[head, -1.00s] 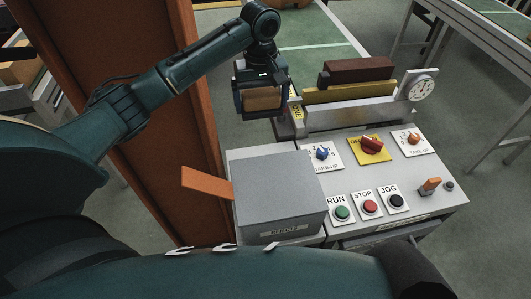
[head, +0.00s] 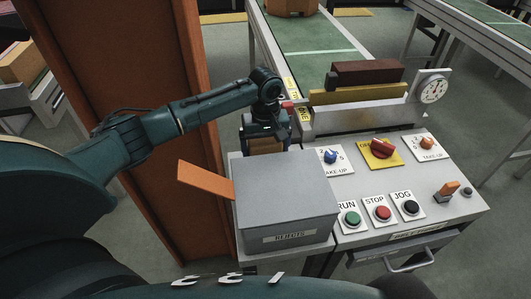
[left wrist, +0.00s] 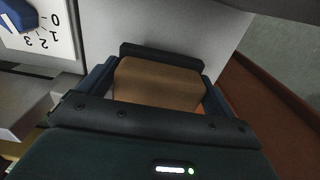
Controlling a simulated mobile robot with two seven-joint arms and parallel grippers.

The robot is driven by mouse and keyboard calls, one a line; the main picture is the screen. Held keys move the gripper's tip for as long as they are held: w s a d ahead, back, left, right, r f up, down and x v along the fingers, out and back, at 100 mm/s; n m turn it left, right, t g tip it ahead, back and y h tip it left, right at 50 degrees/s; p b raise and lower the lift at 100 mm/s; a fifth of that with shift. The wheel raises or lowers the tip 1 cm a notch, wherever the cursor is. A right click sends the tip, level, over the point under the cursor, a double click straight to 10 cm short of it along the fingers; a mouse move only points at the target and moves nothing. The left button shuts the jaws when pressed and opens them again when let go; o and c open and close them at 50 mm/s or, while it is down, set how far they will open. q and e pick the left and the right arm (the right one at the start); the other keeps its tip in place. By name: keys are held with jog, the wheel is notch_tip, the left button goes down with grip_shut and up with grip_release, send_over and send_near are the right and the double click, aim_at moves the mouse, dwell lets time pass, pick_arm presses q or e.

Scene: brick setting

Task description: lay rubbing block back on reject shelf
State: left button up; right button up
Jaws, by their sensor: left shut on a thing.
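The rubbing block, a brown block (left wrist: 158,84), is between the fingers of my left gripper (head: 265,140). In the head view the block (head: 264,147) shows below the gripper, just behind the far left corner of a grey box labelled REJECTS (head: 290,237). The box has a flat, bare grey top. The box partly hides the area below the block, so I cannot tell whether the block touches anything. I cannot make out a separate reject shelf. My right gripper is out of view.
An orange strip (head: 205,180) sticks out left of the box, near a rust-coloured post (head: 130,80). Right of it is a control panel with knobs and RUN (head: 349,218), STOP and JOG buttons. A dial gauge (head: 433,90) and stacked bars (head: 366,72) stand behind.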

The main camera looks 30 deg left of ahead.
aim_at(266, 141)
pick_arm(q)
notch_tip(266, 141, down, 2)
jog(key=shift+f, duration=0.25)
jog(key=o, duration=0.8)
jog(key=shift+f, duration=0.1)
jog(key=shift+o, duration=0.2)
notch_tip(266, 141, up, 12)
jog(key=shift+r, duration=0.15)
